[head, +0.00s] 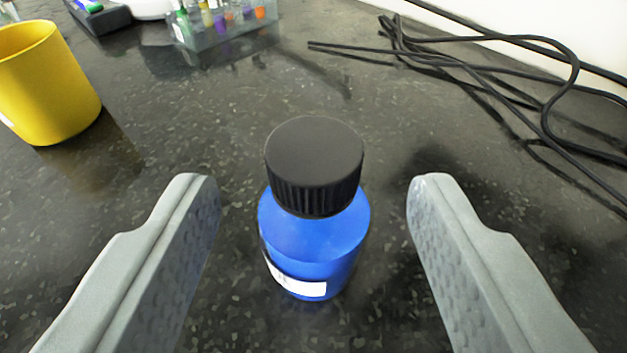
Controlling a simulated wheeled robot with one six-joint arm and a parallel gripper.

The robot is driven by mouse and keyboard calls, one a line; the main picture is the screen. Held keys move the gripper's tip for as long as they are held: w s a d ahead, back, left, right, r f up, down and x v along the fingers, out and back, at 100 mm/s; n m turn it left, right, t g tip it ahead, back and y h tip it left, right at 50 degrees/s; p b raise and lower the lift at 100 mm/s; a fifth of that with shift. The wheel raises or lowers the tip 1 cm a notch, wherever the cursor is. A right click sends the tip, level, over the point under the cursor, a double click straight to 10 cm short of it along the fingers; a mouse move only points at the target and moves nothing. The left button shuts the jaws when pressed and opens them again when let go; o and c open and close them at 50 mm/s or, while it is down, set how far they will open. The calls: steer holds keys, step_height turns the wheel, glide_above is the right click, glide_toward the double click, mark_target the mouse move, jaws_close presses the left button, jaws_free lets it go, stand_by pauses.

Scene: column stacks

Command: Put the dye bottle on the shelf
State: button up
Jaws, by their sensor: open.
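The dye bottle (315,243) is blue with a ribbed black cap and a white label low on its front. It stands upright on the dark speckled counter in the middle of the head view. My gripper (314,190) is open, with one grey finger to the left of the bottle and one to the right. There is a clear gap on both sides, and neither finger touches the bottle. No shelf can be made out in this view.
A yellow cup (48,85) stands at the upper left. A clear rack (225,38) with several small coloured vials is at the back. Loose black cables (480,62) lie at the back right near a white wall. The counter around the bottle is clear.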

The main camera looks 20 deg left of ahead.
mark_target(314, 148)
steer(key=shift+x, duration=3.15)
steer(key=shift+c, duration=0.4)
steer(key=shift+f, duration=0.1)
jaws_close()
